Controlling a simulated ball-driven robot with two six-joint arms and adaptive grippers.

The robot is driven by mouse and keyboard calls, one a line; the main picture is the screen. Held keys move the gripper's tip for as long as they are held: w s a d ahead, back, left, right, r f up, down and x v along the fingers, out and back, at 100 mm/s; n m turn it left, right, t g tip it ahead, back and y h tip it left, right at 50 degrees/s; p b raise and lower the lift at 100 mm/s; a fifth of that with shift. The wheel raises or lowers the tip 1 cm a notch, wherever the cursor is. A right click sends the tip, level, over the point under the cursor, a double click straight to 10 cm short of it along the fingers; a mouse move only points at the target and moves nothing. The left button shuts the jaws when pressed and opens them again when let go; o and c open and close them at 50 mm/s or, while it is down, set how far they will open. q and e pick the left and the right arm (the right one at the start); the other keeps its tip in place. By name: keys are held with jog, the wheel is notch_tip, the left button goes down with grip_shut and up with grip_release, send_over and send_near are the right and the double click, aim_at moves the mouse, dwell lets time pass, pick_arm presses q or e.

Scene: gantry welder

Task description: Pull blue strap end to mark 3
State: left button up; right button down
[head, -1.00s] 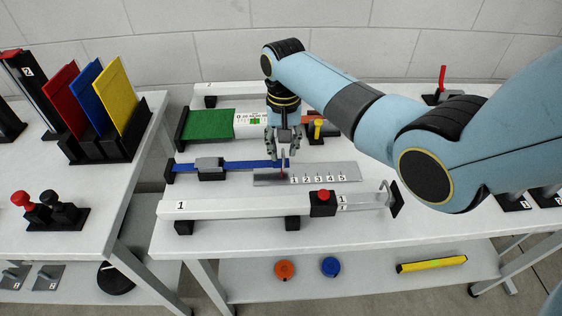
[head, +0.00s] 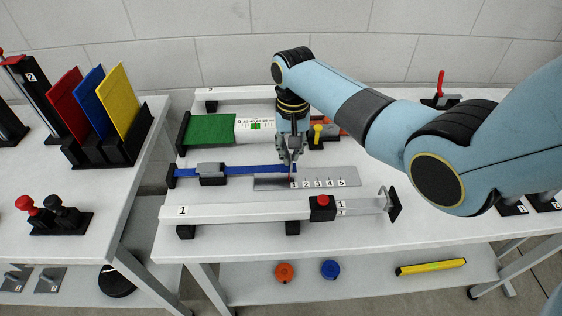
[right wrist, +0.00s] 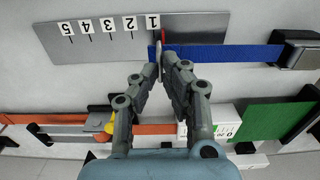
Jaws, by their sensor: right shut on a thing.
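The blue strap (head: 245,169) runs flat to the right from a grey-and-black buckle block (head: 211,174); it also shows in the right wrist view (right wrist: 235,54). Its end lies at the near end of a grey scale plate (head: 270,184) with several numbered marks. A thin red pointer (right wrist: 163,37) at the strap end stands just beside mark 1 (right wrist: 152,22). Mark 3 (head: 318,183) lies further right in the head view and is clear. My right gripper (right wrist: 161,62) is shut on the strap end, its fingers partly hiding it. My left gripper is not in view.
A white beam (head: 240,211) with a red button (head: 323,201) lies in front of the strap. Behind are a green sheet (head: 210,130), a white scale and a yellow knob (head: 318,128). The plate's right part is free.

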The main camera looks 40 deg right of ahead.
jog(key=shift+s+d+p, duration=0.6)
jog(key=shift+s+d, duration=0.05)
jog(key=shift+d, duration=0.4)
jog(key=shift+s+d+p, duration=0.6)
jog(key=shift+s+d, duration=0.05)
jog(key=shift+d, duration=0.4)
jog(key=shift+s+d+p, duration=0.6)
jog(key=shift+s+d, duration=0.05)
jog(key=shift+d, duration=0.4)
jog(key=c, duration=1)
grip_release()
jog(key=shift+o, duration=0.2)
notch_tip(320, 180, up, 12)
jog(key=shift+a, duration=0.1)
